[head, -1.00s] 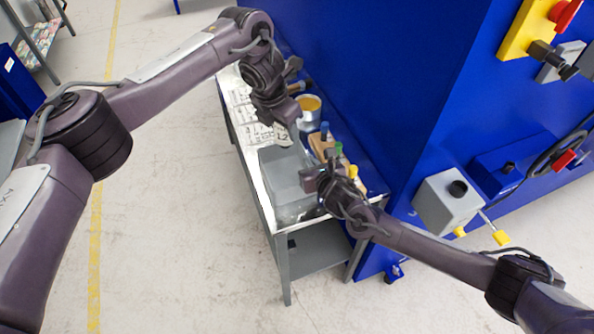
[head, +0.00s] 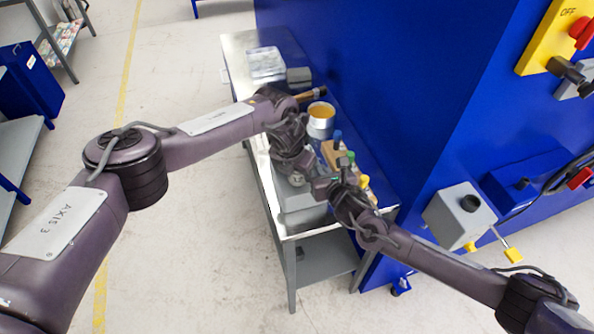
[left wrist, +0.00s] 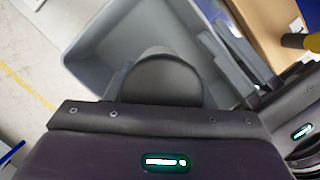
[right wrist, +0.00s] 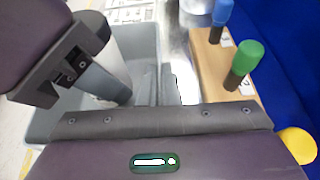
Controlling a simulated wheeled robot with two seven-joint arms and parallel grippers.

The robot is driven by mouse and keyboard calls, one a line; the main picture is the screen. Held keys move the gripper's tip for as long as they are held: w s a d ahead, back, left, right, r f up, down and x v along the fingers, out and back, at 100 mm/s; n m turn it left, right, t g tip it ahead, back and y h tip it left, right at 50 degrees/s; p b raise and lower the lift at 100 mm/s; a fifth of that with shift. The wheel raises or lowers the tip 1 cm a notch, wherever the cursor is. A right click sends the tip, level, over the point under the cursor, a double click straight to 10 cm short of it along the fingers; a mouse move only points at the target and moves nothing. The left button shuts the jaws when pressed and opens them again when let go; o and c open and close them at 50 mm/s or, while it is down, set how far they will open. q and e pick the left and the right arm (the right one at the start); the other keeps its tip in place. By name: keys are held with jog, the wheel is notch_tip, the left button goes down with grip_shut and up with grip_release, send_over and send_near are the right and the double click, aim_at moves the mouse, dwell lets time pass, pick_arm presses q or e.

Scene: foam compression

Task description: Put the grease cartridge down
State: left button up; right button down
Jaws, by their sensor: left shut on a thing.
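The bin wall also shows in the left wrist view (left wrist: 88,62).
A blue machine wall (head: 400,110) bounds the bench's right side.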

pick_arm(q)
jog(key=shift+f, duration=0.25)
jog(key=o, duration=1.1)
jog(key=shift+o, duration=0.2)
jog(key=v, duration=1.2)
jog(key=shift+r, duration=0.1)
pick_arm(e)
jog(key=c, duration=1.6)
grip_release()
jog(key=shift+o, duration=0.2)
jog(key=shift+s, duration=0.15)
